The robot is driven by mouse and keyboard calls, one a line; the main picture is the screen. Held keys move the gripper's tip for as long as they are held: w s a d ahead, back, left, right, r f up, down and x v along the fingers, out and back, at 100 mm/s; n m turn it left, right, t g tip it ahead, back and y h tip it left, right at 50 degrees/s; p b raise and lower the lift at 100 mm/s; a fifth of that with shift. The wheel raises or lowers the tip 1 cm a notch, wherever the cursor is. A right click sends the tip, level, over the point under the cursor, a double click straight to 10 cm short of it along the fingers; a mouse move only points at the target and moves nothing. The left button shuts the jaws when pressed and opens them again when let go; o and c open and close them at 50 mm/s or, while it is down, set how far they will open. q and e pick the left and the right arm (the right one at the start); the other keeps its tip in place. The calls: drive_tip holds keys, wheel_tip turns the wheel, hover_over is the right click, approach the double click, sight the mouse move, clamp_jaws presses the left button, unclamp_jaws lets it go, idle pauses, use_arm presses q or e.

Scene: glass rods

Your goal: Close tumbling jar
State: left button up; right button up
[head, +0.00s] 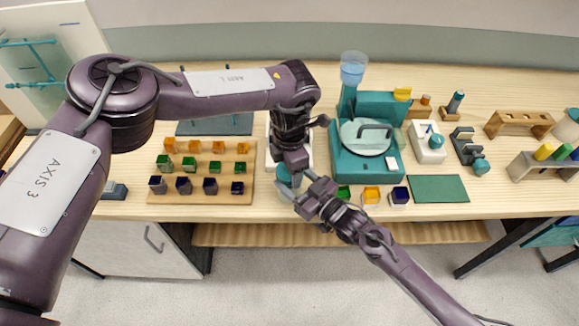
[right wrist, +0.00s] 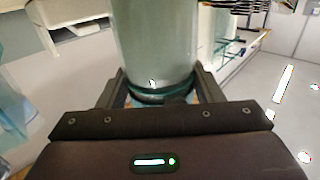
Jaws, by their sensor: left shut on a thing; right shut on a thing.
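The tumbling jar (head: 284,180), a pale glass cylinder with teal parts, is at the bench's front edge, mostly hidden by my grippers. In the right wrist view its clear greenish wall (right wrist: 155,45) fills the middle, with a dark teal ring near the fingers. My right gripper (head: 303,198) is shut on the jar from the right, its fingers on either side in the wrist view (right wrist: 160,90). My left gripper (head: 290,166) points down from above and is shut on the teal top part, which looks like the lid. Whether lid and jar touch is hidden.
A teal machine (head: 368,160) with a round pale top stands right of the jar, with coloured cubes before it. A wooden board (head: 205,200) with several coloured cubes lies to the left. A green mat (head: 438,188) and wooden racks (head: 545,172) are further right.

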use_arm(q)
drive_tip(key=shift+s+a+f, duration=0.15)
drive_tip(key=shift+a+f, duration=0.05)
drive_tip(key=shift+f, duration=0.3)
use_arm(e)
drive_tip(key=shift+s+a+r, duration=0.1)
drive_tip(key=shift+a+r, duration=0.1)
drive_tip(key=shift+r, duration=0.05)
use_arm(q)
drive_tip(key=o, duration=1)
drive_tip(key=shift+o, duration=0.3)
drive_tip(key=shift+w+d, duration=0.2)
use_arm(e)
drive_tip(key=shift+w+d+f, duration=0.2)
use_arm(q)
drive_tip(key=shift+r, duration=0.1)
drive_tip(key=shift+s+r, duration=0.1)
use_arm(e)
drive_tip(key=shift+s, duration=0.1)
use_arm(q)
drive_tip(key=shift+r, duration=2)
